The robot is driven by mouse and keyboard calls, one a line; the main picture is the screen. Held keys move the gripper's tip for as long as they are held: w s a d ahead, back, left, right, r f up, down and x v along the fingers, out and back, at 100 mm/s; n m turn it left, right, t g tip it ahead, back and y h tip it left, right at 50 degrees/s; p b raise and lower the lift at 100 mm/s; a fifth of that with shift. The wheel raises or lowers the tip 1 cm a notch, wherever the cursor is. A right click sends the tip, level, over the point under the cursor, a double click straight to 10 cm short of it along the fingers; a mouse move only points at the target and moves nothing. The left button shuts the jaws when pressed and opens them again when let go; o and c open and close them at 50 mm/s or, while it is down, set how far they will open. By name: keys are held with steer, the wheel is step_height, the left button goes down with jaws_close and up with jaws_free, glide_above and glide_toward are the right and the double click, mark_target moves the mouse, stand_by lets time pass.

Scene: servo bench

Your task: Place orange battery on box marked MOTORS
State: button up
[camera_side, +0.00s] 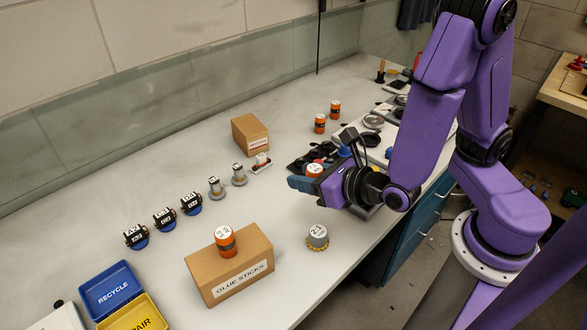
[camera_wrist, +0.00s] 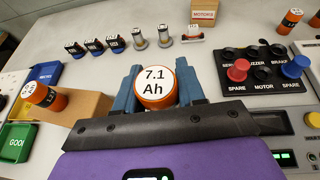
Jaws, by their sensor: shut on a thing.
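My gripper (camera_side: 312,180) is shut on an orange battery (camera_side: 314,170) over the bench. In the wrist view the battery (camera_wrist: 154,90) sits upright between the two blue fingers of my gripper (camera_wrist: 156,82), and its white top reads 7.1 Ah. The cardboard box marked MOTORS (camera_side: 250,133) stands near the back wall, up and left of my gripper, with nothing on top in the side view. In the wrist view the MOTORS box (camera_wrist: 203,14) is at the top edge, partly cut off, apart from my gripper.
A GLUE STICKS box (camera_side: 232,262) carries another orange battery (camera_side: 225,240). Two more orange batteries (camera_side: 319,123) stand farther back. A switch panel (camera_wrist: 265,72) with red and blue knobs lies beside my gripper. A row of servos and motors (camera_side: 190,203) lies between the boxes. Trays (camera_side: 112,290) are front left.

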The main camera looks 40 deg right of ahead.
steer(key=w+d+r+m+g+h, duration=0.1)
steer(key=w+d+r+m+h, duration=0.25)
steer(key=w, duration=0.35)
steer(key=w+d+r+m+g+h, duration=0.1)
steer(key=w+d+r+m+h, duration=0.15)
steer(key=w+d, duration=0.35)
steer(key=w+d+r+m+h, duration=0.2)
steer(key=w+d+h, duration=0.1)
steer(key=w, duration=0.5)
glide_above(248, 121)
step_height(248, 121, down, 10)
steer(key=shift+s+r, duration=0.1)
steer(key=shift+f, duration=1.65)
steer(key=shift+f+g, duration=0.15)
steer(key=shift+g, duration=0.15)
steer(key=o, duration=1.1)
